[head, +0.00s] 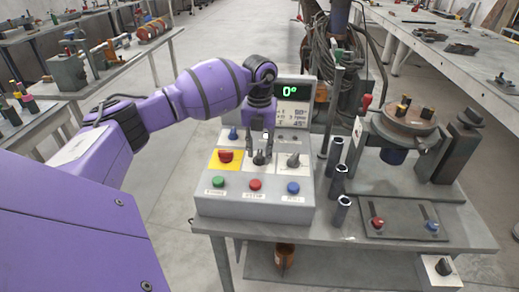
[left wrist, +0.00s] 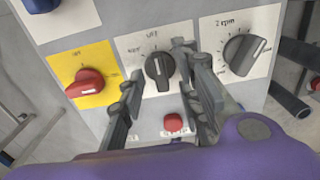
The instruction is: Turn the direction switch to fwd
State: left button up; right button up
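The direction switch is most likely the black knob (left wrist: 159,72) on the middle white plate, under a label that seems to read "OFF"; its pale mark seems to point up toward that label. My left gripper (left wrist: 158,68) is open, with one finger on each side of this knob; I cannot tell whether either touches it. In the head view my left gripper (head: 258,148) reaches down over the middle of the grey control box (head: 255,208) and partly hides the knob. My right gripper is not in view.
A red knob on a yellow plate (left wrist: 85,84) sits left of the black knob, and a dial marked "2 rpm" (left wrist: 242,54) sits right. A red button (left wrist: 173,122) lies below. The box's screen (head: 292,92) reads 0°. A round positioner table (head: 408,119) stands right.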

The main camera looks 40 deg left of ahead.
pick_arm(q)
jog(key=shift+f, duration=0.15)
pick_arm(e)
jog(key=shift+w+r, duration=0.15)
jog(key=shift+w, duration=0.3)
pick_arm(q)
jog(key=shift+c, duration=0.3)
grip_shut()
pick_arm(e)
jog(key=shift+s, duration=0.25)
pick_arm(q)
jog(key=shift+m, duration=0.4)
jog(key=m, duration=0.4)
jog(key=shift+b, duration=0.3)
jog(key=shift+m, duration=2.1)
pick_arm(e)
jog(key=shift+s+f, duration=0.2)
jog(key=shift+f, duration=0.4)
